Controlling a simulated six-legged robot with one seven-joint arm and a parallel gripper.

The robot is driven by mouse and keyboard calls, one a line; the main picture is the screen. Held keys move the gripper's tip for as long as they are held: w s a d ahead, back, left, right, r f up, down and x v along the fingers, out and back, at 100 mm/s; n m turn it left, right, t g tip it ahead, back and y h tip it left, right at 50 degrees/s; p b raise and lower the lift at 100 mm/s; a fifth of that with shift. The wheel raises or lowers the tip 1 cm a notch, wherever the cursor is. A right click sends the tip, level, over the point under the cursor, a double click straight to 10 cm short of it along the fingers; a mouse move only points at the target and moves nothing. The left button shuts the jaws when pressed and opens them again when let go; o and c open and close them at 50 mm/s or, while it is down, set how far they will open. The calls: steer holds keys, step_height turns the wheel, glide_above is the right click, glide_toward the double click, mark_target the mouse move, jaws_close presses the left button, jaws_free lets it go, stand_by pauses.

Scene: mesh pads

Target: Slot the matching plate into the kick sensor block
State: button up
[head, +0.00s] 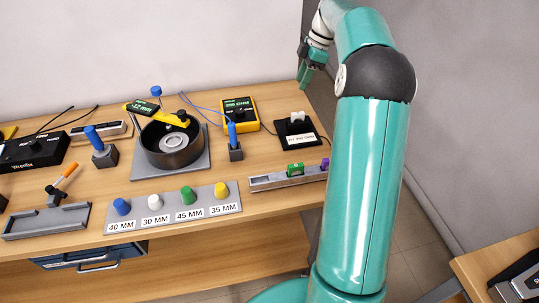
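A grey plate rack (172,212) at the front of the bench holds a blue-knobbed plate (121,206) labelled 40 MM, a white-knobbed one (155,202) labelled 30 MM, a green-knobbed one (187,195) labelled 45 MM and a yellow-knobbed one (221,191) labelled 35 MM. A black block (286,133) with a white top part and a small label stands at the right; I cannot tell whether it is the kick sensor block. My gripper (303,82) is raised at the bench's back right, above and apart from everything. It is too small to tell if it is open.
A round black drum (171,148) carries a yellow gauge (142,108) reading about 32 mm. A yellow meter (240,113), a grey rail (288,178) with green and purple pieces, and an empty grey tray (46,221) stand around.

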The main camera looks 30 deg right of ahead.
steer(key=s+a+r+m+t+h, duration=0.1)
steer(key=s+a+r+m+h, duration=0.2)
steer(key=s+a, duration=0.5)
steer(key=s+a+r+m+t, duration=0.1)
steer(key=s+a+r+m, duration=0.35)
steer(key=a, duration=0.75)
steer(key=s+a+f+m+t, duration=0.1)
steer(key=s+a+f+m, duration=0.1)
steer(key=s, duration=0.6)
steer(key=s+a+f+m+t, duration=0.1)
steer(key=s+a+f+m, duration=0.2)
steer(key=s+a, duration=0.3)
steer(key=s+m, duration=0.1)
steer(key=s, duration=0.2)
steer(key=shift+s+a+f+t, duration=0.2)
steer(key=shift+a+t, duration=0.1)
steer(key=shift+a, duration=0.1)
steer(key=shift+s, duration=0.15)
